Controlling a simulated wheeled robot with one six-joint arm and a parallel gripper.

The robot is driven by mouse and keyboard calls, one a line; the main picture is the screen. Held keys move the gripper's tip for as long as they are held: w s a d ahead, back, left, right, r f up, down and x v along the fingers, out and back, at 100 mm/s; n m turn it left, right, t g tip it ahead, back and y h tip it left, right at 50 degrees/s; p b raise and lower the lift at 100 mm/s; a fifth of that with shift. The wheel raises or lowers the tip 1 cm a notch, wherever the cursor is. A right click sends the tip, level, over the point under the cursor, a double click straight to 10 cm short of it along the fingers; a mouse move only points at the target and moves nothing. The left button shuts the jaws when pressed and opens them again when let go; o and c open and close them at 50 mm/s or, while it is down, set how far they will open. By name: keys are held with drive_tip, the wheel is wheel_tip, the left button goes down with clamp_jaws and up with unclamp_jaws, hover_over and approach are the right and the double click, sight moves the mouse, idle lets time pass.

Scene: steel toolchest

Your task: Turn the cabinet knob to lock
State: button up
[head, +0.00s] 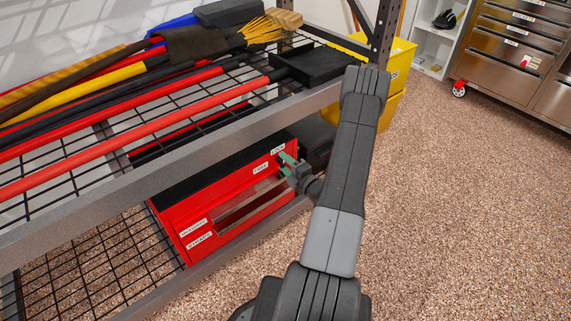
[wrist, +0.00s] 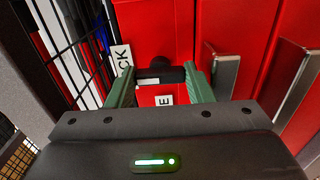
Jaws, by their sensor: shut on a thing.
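The red cabinet (head: 235,180) sits on the lower wire shelf in the head view. My gripper (head: 286,160) is at its upper right front corner, beside a label reading LOCK. In the wrist view, the black knob (wrist: 159,73) stands out from the red front (wrist: 240,25). The green fingers of my gripper (wrist: 157,78) are shut on it, one on each side. The knob's bar lies across the picture between the fingers. The LOCK label (wrist: 121,58) is partly hidden by the left finger. Another label (wrist: 164,100), showing an E, is below the knob.
The upper shelf (head: 130,170) overhangs the cabinet and carries long-handled tools (head: 110,142) and a black tray (head: 312,66). A dark object (head: 318,140) is right of the cabinet. Yellow bins (head: 398,65) stand behind my arm. The speckled floor at right is clear.

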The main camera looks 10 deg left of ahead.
drive_tip(key=o, duration=1)
drive_tip(key=shift+s+d+f, duration=0.1)
drive_tip(key=shift+s+d, duration=0.2)
drive_tip(key=shift+d, duration=0.05)
drive_tip(key=v, duration=0.7)
